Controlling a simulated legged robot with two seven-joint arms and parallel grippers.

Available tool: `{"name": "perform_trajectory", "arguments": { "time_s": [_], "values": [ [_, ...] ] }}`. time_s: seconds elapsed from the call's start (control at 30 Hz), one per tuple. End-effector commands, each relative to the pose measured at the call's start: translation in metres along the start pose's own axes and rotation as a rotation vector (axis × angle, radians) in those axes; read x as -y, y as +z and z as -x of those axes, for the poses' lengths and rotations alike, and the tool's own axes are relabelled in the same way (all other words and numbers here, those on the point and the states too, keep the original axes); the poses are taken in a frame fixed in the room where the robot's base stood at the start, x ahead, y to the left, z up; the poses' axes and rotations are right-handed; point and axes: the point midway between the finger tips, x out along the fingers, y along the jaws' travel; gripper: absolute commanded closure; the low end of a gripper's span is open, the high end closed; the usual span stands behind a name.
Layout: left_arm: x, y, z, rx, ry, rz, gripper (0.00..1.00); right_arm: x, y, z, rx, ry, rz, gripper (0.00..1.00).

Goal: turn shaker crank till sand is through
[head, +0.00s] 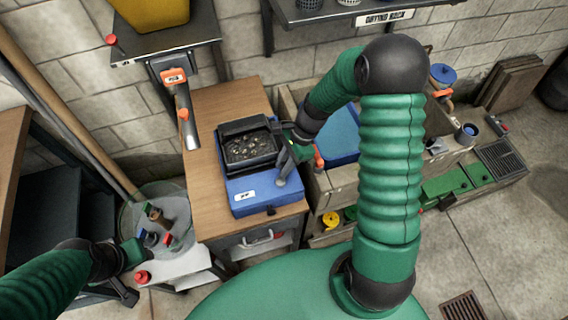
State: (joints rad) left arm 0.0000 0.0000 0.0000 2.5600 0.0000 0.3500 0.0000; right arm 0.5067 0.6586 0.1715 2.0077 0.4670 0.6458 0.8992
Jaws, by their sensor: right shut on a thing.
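The shaker stands on the wooden bench, with a black sieve tray (250,148) over a blue base (262,190) bearing a white label. Dark grit with pale bits lies in the tray. My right gripper (289,158) is at the shaker's right side, shut on what looks like the crank. The crank is mostly hidden by the gripper, and its angle cannot be told. My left gripper (132,262) is at the lower left, beside a clear tub, away from the shaker. Its fingers are too unclear to tell whether they are open.
The clear tub (128,222) holds several small bottles or tools. A grey chute (184,112) with orange fittings hangs behind the shaker, below a yellow bin (150,12). The wooden bench top (225,108) is bare behind the shaker.

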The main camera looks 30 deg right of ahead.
Motion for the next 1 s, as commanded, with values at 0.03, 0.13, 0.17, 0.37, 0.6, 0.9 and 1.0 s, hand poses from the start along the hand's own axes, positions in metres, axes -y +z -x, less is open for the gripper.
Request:
{"name": "perform_trajectory", "arguments": {
  "time_s": [0.03,0.13,0.17,0.37,0.6,0.9,1.0],
  "values": [
    [0.000,-0.001,0.002,0.000,0.000,0.000,0.64,0.001,0.000,0.001,-0.002,0.002,0.009,1.00],
    [0.000,-0.001,0.006,0.000,0.000,0.000,0.64,0.002,0.001,0.002,-0.003,0.015,0.042,1.00],
    [0.000,-0.002,0.007,0.000,0.000,0.000,0.64,0.003,0.002,0.002,-0.003,0.021,0.056,1.00],
    [0.000,-0.005,0.019,0.000,0.000,0.000,0.64,0.006,0.005,0.002,-0.003,0.073,0.180,1.00],
    [0.000,-0.008,0.034,0.000,0.000,0.000,0.64,0.009,0.011,-0.001,-0.004,0.157,0.383,1.00],
    [0.000,-0.011,0.045,0.000,0.000,0.000,0.64,0.012,0.020,-0.006,-0.005,0.265,0.647,1.00],
    [0.000,-0.011,0.048,0.000,0.000,0.000,0.64,0.013,0.022,-0.007,-0.006,0.299,0.732,1.00]
  ]
}}
